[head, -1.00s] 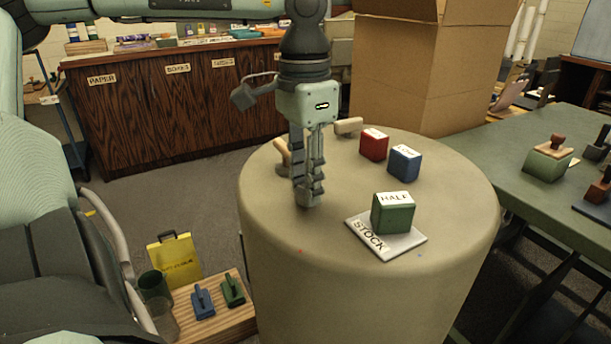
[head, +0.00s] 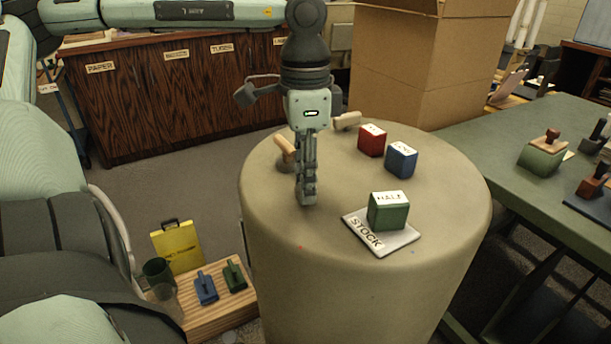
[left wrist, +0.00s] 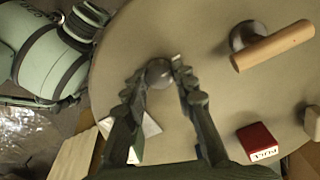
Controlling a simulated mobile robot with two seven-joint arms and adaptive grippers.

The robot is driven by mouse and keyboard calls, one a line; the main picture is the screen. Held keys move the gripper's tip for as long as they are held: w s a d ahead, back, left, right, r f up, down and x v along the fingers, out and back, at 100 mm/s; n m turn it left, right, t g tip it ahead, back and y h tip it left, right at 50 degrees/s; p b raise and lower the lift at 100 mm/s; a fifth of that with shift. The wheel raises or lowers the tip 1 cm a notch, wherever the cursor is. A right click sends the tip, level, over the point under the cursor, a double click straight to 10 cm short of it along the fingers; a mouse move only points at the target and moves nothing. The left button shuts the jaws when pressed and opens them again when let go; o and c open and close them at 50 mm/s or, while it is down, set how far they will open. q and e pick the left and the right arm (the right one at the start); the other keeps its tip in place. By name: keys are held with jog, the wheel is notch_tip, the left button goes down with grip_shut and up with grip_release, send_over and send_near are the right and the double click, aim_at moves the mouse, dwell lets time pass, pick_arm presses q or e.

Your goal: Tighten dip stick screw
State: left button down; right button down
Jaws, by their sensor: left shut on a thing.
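My left gripper (head: 307,200) points straight down at the near left part of the round drum top (head: 290,225). In the left wrist view its fingers (left wrist: 159,75) are shut on a small round grey knob (left wrist: 159,73), which looks like the screw head. My right gripper does not show.
A green block (head: 387,213) stands on the white STOCK plate (head: 375,243) right of the gripper. A green table (head: 480,140) stands at right.

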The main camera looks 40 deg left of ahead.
pick_arm(q)
jog(key=c, duration=1.2)
grip_release()
jog(key=shift+r, duration=0.1)
notch_tip(320, 180, up, 12)
jog(key=shift+w+a, duration=0.1)
